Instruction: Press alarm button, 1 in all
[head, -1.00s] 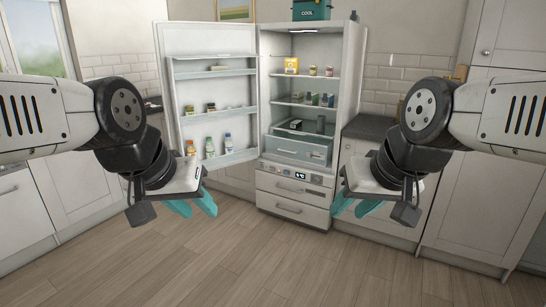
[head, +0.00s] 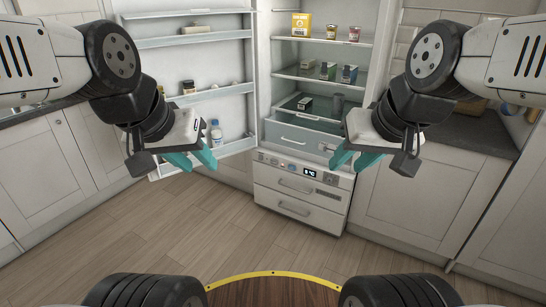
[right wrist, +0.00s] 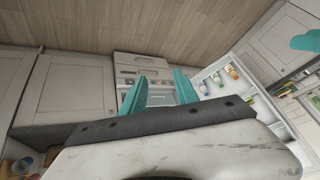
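The fridge (head: 300,140) stands open. Its control panel (head: 291,167) runs across the front between the clear drawer and the lower white drawers, with a small lit display (head: 310,173) and several small buttons. Which one is the alarm button is too small to tell. My left gripper (head: 193,160) is open and empty, in front of the open door at the left. My right gripper (head: 352,159) is open and empty, to the right of the panel and apart from it. In the right wrist view its teal fingers (right wrist: 159,92) are spread, with the fridge front beyond.
The fridge door (head: 190,75) is swung open to the left, with bottles on its shelves. The clear drawer (head: 300,132) sticks out above the panel. Jars and boxes stand on the fridge shelves. Cabinets with worktops flank the fridge. The wooden floor (head: 190,225) before it is clear.

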